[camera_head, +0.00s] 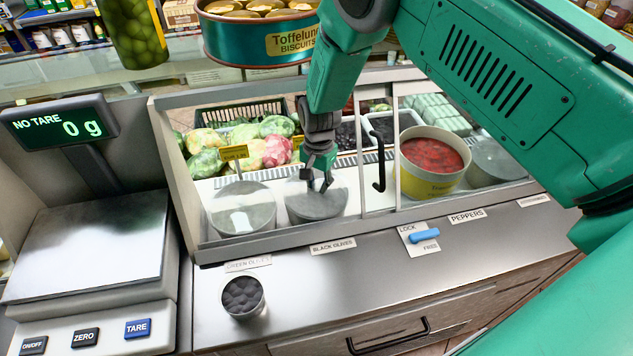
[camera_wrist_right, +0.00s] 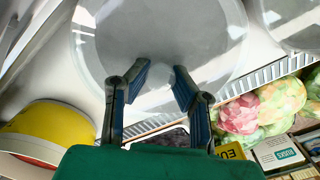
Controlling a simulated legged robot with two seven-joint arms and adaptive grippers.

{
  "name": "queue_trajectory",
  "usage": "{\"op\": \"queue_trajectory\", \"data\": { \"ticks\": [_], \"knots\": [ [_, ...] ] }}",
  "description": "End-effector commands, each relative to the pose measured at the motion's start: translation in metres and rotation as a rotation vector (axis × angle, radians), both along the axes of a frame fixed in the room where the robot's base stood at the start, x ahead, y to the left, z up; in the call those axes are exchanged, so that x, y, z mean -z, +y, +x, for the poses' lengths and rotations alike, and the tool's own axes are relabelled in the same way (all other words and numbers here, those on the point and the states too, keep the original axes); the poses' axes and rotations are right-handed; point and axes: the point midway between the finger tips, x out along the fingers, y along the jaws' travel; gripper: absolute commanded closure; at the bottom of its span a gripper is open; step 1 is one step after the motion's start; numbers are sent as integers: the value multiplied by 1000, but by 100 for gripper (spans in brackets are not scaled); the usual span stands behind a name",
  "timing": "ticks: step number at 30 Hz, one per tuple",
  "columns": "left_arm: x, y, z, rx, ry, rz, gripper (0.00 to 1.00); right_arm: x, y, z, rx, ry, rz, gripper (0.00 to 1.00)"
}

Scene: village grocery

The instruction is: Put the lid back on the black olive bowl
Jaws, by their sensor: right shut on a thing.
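The round, translucent grey lid (camera_head: 308,204) is at the black olive bowl's place behind the "BLACK OLIVES" label, inside the glass case. My right gripper (camera_head: 322,186) reaches down over it from above. In the right wrist view, the fingers (camera_wrist_right: 160,78) are closed around the small clear knob at the middle of the lid (camera_wrist_right: 110,40). The lid looks about level and over the bowl, which it mostly hides. I cannot tell if the lid rests fully on the rim. My left gripper is not in view.
A lidded green olive bowl (camera_head: 243,212) stands close on the left. An open yellow tub of red peppers (camera_head: 430,185) is on the right, past a black handle (camera_head: 379,165). A small cup of dark olives (camera_head: 243,297) stands on the counter, near a scale (camera_head: 95,245).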

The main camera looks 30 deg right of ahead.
Motion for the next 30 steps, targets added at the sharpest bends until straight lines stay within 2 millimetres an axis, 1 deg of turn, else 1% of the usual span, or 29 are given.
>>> {"op": "queue_trajectory", "data": {
  "ticks": [14, 15, 16, 23, 25, 30],
  "knots": [
    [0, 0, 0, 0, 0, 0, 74, -1, 3, 0, 0, -1, -1, 100],
    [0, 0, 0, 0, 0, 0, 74, -1, 3, 0, 0, -1, -1, 66],
    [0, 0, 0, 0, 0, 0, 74, -1, 3, 0, 0, -1, -1, 56],
    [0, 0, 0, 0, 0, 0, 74, -1, 3, 0, 0, -1, -1, 56],
    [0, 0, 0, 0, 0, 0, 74, 0, 3, 0, 0, 0, -1, 36],
    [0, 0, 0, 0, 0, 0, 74, 0, 3, 0, 0, 0, -1, 35]
  ]
}}
